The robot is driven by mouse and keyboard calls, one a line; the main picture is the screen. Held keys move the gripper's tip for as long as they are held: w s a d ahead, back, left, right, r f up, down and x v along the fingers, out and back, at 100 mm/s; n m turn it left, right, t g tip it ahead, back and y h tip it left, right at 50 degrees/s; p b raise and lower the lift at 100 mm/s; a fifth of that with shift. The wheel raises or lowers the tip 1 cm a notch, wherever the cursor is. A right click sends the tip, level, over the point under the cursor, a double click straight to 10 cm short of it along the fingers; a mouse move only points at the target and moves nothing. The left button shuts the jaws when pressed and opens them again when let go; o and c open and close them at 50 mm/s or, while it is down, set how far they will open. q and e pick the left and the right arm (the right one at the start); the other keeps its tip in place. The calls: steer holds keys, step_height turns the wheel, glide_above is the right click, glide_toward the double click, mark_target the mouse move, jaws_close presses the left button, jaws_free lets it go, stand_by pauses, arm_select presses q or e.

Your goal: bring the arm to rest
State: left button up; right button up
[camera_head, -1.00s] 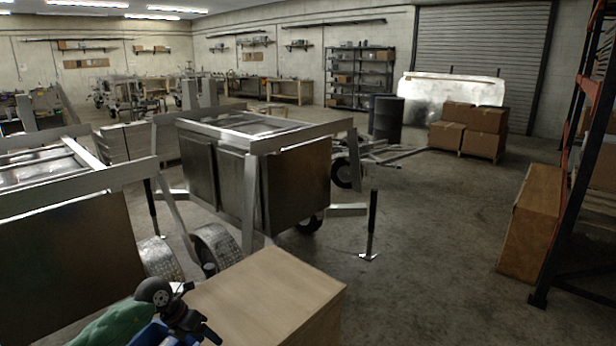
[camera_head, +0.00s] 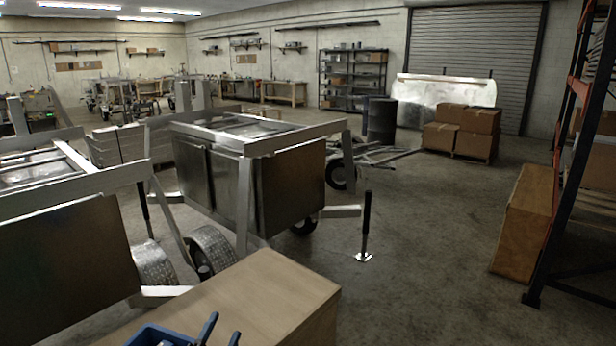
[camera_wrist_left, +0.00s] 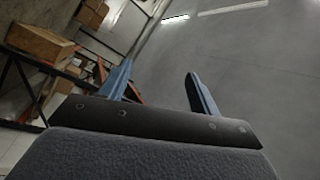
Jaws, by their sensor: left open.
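My left gripper (camera_head: 221,331) shows at the bottom edge of the head view as two blue fingertips, in front of the wooden box top (camera_head: 255,290). In the left wrist view the gripper (camera_wrist_left: 158,85) is open, with its two blue fingers well apart and nothing between them. That view is tilted, with a grey surface and light strips beyond the fingers. Most of the left arm is out of the head view. My right gripper is not in view.
A blue piece (camera_head: 160,336) shows at the bottom edge beside the fingertips. Two aluminium trailers (camera_head: 262,185) (camera_head: 60,240) stand at left and centre. A wooden crate (camera_head: 525,225) and dark shelving (camera_head: 575,160) stand at right. The floor (camera_head: 430,220) between is clear.

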arm_select(q)
steer(key=s+a+f+n+g+y, duration=0.4)
steer(key=s+f+n+y, duration=0.2)
steer(key=f+n, duration=0.2)
steer(key=s+d+f+n+g+h, duration=0.15)
steer(key=s+f+g, duration=0.45)
steer(key=s, duration=0.6)
steer(key=s+d+f+n+g+h, duration=0.1)
steer(key=s+f+n+g, duration=0.35)
steer(key=s, duration=0.75)
steer(key=s+d+f+g, duration=0.1)
steer(key=s+f+g, duration=0.1)
steer(key=f, duration=1.7)
steer(key=s+d+f+m+g, duration=0.1)
steer(key=s+d+f+g, duration=0.1)
steer(key=f, duration=1.8)
steer(key=shift+s+d+m, duration=0.25)
steer(key=shift+s+m, duration=0.05)
steer(key=shift+s, duration=0.05)
steer(key=shift+f, duration=0.1)
